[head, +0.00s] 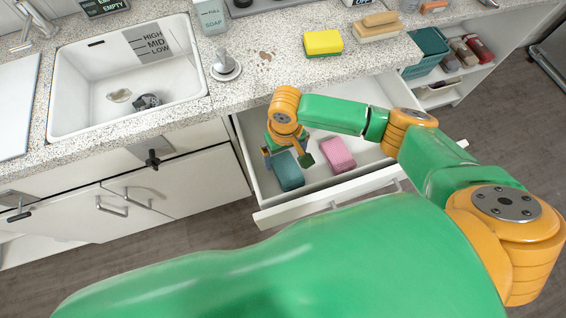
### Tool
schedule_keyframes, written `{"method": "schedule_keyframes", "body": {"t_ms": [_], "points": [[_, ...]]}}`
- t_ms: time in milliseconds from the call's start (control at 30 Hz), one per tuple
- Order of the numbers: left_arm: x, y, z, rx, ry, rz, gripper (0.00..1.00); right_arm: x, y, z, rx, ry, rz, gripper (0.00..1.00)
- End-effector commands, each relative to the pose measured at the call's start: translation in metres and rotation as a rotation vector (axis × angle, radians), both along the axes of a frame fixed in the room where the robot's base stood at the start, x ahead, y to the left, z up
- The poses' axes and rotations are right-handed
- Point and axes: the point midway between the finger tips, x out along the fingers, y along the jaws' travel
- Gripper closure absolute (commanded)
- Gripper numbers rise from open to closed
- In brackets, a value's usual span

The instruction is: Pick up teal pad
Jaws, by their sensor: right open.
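The teal pad (289,172) lies in the open drawer (262,185), toward its left side. My right gripper (286,158) is open and reaches down into the drawer, with its fingers at the far end of the teal pad. Its wrist hides part of that area, and I cannot tell whether the fingers touch the pad. A pink pad (338,154) lies in the same drawer, to the right of the teal pad and apart from it. My left gripper does not show.
A yellow-green sponge (323,43) and a wooden brush (377,27) lie on the speckled counter (262,88) above the drawer. A white sink (120,100) is at the left. A teal basket (428,50) stands on the shelf at the right. The drawer walls surround the gripper.

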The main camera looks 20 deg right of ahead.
Motion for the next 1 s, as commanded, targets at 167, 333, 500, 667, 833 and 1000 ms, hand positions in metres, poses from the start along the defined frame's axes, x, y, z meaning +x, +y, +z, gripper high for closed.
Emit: {"method": "schedule_keyframes", "body": {"t_ms": [167,333,500,667,833,1000], "points": [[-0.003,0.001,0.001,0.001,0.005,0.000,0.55,0.001,-0.003,-0.027,-0.003,0.002,-0.001,0.00],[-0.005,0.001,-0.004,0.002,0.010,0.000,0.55,0.001,-0.004,-0.060,0.000,0.001,0.001,0.00],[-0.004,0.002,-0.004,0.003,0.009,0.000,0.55,0.001,-0.004,-0.065,0.001,-0.001,0.003,0.00],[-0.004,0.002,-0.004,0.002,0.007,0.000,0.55,0.001,-0.004,-0.065,0.001,-0.001,0.003,0.16],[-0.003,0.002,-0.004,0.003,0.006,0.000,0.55,0.001,-0.004,-0.064,0.001,-0.001,0.003,0.62],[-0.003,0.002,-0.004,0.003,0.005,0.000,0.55,0.001,-0.004,-0.064,0.001,-0.001,0.003,0.76]]}}
